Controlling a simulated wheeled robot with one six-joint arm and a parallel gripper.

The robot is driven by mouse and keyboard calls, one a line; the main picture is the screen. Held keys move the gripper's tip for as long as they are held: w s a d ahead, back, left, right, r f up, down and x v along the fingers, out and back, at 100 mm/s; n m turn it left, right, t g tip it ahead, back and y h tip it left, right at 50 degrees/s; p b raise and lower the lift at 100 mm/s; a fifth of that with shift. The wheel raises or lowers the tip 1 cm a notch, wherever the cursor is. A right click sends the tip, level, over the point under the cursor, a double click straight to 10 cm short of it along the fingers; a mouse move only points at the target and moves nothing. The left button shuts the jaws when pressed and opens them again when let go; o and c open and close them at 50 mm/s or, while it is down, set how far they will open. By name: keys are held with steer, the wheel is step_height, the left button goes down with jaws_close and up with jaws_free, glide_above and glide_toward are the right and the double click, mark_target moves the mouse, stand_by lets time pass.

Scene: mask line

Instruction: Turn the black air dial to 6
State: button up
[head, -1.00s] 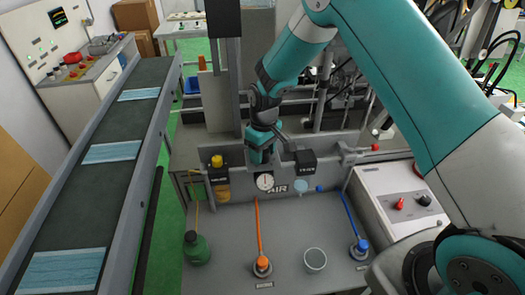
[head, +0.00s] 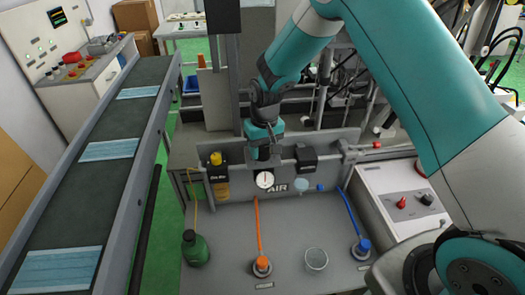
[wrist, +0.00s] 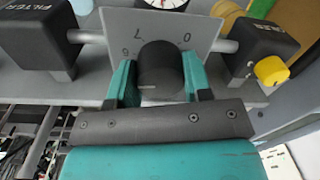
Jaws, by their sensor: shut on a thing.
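The black air dial (wrist: 160,68) sits on a grey plate (wrist: 205,38) with 0, 7 and 6 visible around it in the wrist view. My gripper (wrist: 158,78) is shut on the dial, one teal finger on each side. A short pale mark shows low on the dial's face, toward the gripper body and away from the visible digits. The digits near the mark are hidden by the gripper. In the head view my gripper (head: 264,153) covers the dial's place above a round white gauge (head: 264,180).
A black filter box (wrist: 35,35) and a black box with a yellow knob (wrist: 271,69) flank the plate. Below the panel stand a green bottle (head: 195,247), an orange fitting (head: 262,266), a clear cup (head: 316,259) and a blue fitting (head: 361,248). A mask conveyor (head: 75,200) runs at left.

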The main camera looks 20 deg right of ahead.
mark_target(266, 147)
steer(key=shift+m+b, duration=0.35)
steer(key=shift+m, duration=1.15)
steer(key=o, duration=0.9)
steer(key=r+b, duration=0.1)
steer(key=r, duration=0.4)
steer(key=r+b, duration=0.1)
steer(key=r, duration=0.5)
steer(key=d+r+b, duration=0.1)
steer(key=r, duration=0.5)
steer(key=shift+r+b, duration=0.25)
steer(key=shift+b, duration=0.1)
steer(key=shift+s, duration=0.15)
steer(key=s+a+n+y, duration=0.1)
steer(key=s+a+n, duration=0.1)
steer(key=s, duration=0.8)
steer(key=s+a+r+n+y, duration=0.1)
steer(key=s+n, duration=0.3)
steer(key=s, duration=0.6)
steer(key=s+a+n+y, duration=0.1)
steer(key=s+a+n, duration=0.1)
steer(key=s, duration=0.8)
steer(key=shift+a+r+n+y, duration=0.15)
steer(key=shift+a+n+y, duration=0.2)
steer(key=shift+n, duration=0.15)
